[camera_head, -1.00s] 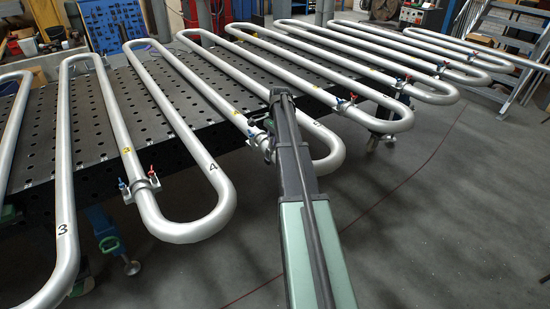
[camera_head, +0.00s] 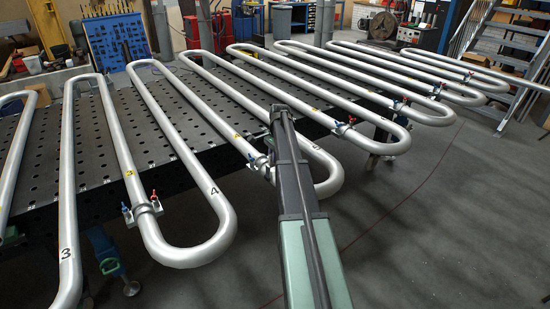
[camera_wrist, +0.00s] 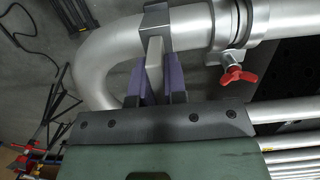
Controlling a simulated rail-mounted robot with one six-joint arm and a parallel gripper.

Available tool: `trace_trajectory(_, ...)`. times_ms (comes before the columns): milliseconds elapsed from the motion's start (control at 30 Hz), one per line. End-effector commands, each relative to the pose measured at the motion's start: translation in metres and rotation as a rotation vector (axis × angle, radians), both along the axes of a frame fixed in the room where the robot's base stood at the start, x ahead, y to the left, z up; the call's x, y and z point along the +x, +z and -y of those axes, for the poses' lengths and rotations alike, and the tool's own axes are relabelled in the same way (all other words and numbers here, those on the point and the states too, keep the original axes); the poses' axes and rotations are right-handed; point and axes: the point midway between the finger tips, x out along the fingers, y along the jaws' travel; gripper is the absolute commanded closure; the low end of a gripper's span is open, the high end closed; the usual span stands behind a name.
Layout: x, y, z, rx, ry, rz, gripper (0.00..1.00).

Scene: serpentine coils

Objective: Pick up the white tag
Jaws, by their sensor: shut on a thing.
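The white tag (camera_wrist: 155,60) shows in the wrist view as a pale flat bar, upright between two purple fingers. My gripper (camera_wrist: 157,82) is shut on it. The tag's upper end meets or sits just in front of a grey metal clip (camera_wrist: 157,25) around a silver pipe; I cannot tell whether they touch. In the head view, my arm reaches over the coil (camera_head: 328,185) near its front bend. The fingers and the tag are too small or hidden to make out there.
A pipe clamp with a red handle (camera_wrist: 238,75) is close to the right of the fingers. Serpentine silver pipes (camera_head: 225,215) run across a perforated black table (camera_head: 85,150). Clear floor (camera_head: 430,230) lies at the right.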

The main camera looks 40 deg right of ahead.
Motion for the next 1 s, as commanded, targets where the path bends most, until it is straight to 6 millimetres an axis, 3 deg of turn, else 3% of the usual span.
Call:
trace_trajectory(33, 0.0, 0.023, 0.0, 0.0, 0.0, 0.0, 1.0)
trace_trajectory(433, 0.0, 0.148, 0.0, 0.001, 0.0, 0.0, 1.0)
trace_trajectory(600, 0.0, 0.167, 0.0, 0.001, 0.0, 0.0, 1.0)
trace_trajectory(867, 0.0, 0.164, 0.0, 0.001, 0.0, 0.0, 1.0)
trace_trajectory(1000, -0.003, 0.173, 0.003, 0.001, -0.006, 0.0, 1.0)
